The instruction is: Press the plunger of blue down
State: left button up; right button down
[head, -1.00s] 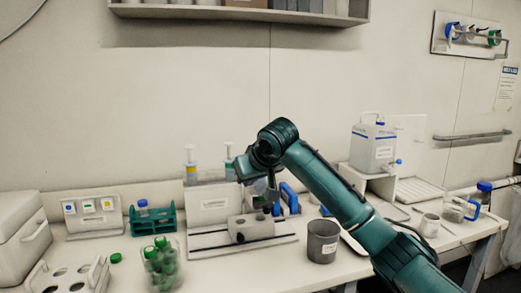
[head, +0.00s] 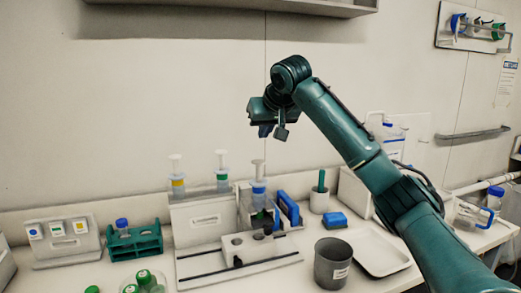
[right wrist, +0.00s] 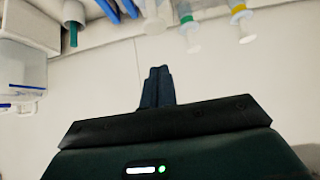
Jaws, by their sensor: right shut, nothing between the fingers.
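The blue-marked syringe (head: 258,187) stands upright in front of the rack, its pale plunger raised at the top. A green-marked syringe (head: 221,173) and a yellow-marked syringe (head: 177,179) stand to its left, also with raised plungers. In the right wrist view the green one (right wrist: 188,32) and the yellow one (right wrist: 238,18) show upside down at the top. My right gripper (head: 271,132) is in the air above the blue-marked syringe, apart from it. Its fingers (right wrist: 157,85) are shut together and empty. My left gripper is not in view.
A blue rack piece (head: 289,209) stands close right of the blue-marked syringe. A grey block with holes (head: 245,246) is in front. A grey cup (head: 332,265), a white tray (head: 375,256) and a blue block (head: 334,219) lie to the right. A green tube rack (head: 133,241) stands left.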

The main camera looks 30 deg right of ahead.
aim_at(257, 160)
jog(key=w+f, duration=0.2)
jog(key=f, duration=0.1)
jog(key=w+f+p, duration=0.1)
jog(key=f, duration=0.1)
jog(key=shift+d+f, duration=0.2)
jog(key=shift+d, duration=0.2)
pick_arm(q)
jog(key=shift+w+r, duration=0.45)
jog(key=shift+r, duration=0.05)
pick_arm(e)
jog(key=shift+f, duration=0.8)
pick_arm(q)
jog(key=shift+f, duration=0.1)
